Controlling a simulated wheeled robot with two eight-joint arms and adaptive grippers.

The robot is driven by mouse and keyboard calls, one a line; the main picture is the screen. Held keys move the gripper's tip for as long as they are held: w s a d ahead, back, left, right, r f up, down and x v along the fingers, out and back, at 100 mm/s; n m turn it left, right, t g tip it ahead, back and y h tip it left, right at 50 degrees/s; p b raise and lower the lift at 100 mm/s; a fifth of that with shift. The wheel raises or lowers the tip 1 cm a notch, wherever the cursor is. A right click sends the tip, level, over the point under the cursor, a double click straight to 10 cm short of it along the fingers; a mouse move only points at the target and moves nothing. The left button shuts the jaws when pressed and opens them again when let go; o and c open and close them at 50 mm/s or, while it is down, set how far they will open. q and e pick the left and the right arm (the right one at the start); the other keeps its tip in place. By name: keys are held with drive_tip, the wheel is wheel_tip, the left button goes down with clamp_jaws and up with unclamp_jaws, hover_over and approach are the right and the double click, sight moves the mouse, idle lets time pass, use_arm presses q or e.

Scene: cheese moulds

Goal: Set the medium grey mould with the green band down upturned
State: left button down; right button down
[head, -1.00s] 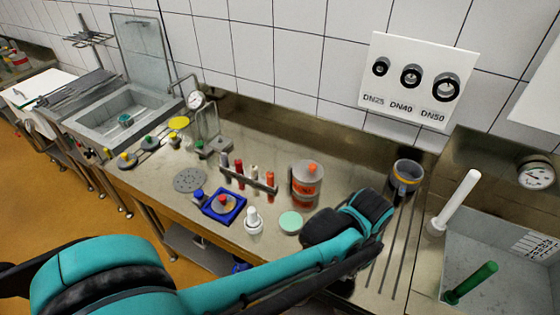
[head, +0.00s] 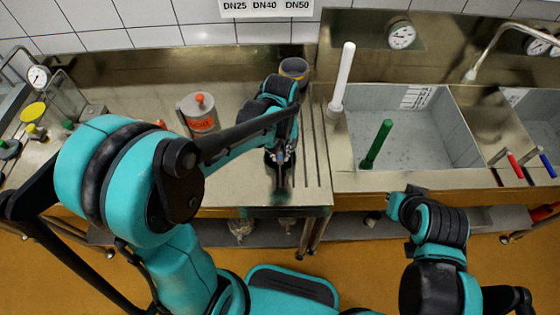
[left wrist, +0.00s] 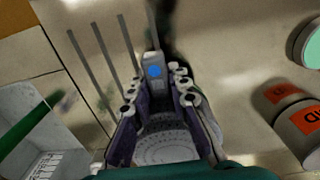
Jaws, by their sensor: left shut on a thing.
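My left gripper (head: 283,160) points down over the ribbed steel drainboard, near the bench's front edge. In the left wrist view its fingers (left wrist: 160,100) are closed around a pale grey round thing with small holes (left wrist: 170,147), which I take for the medium grey mould. No green band shows on it, and the fingers and wrist hide most of it. I cannot tell whether it touches the board. My right arm is at the lower right, in front of the sink, and its fingers do not show.
A grey mould with an orange band (head: 294,68) stands at the back. An orange-labelled tub (head: 198,112) is to the left. A white rod (head: 343,78) and a green rod (head: 377,143) stand at the sink (head: 430,130). The drainboard (head: 312,150) has free room.

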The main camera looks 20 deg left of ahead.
sight(280, 167)
use_arm(q)
wheel_tip(280, 167, down, 4)
drive_tip(key=shift+r+b, duration=0.2)
drive_tip(key=shift+b, duration=0.6)
drive_tip(key=shift+f, duration=0.15)
drive_tip(key=shift+f, duration=0.15)
drive_tip(key=c, duration=1.4)
unclamp_jaws()
drive_tip(key=shift+c, duration=0.2)
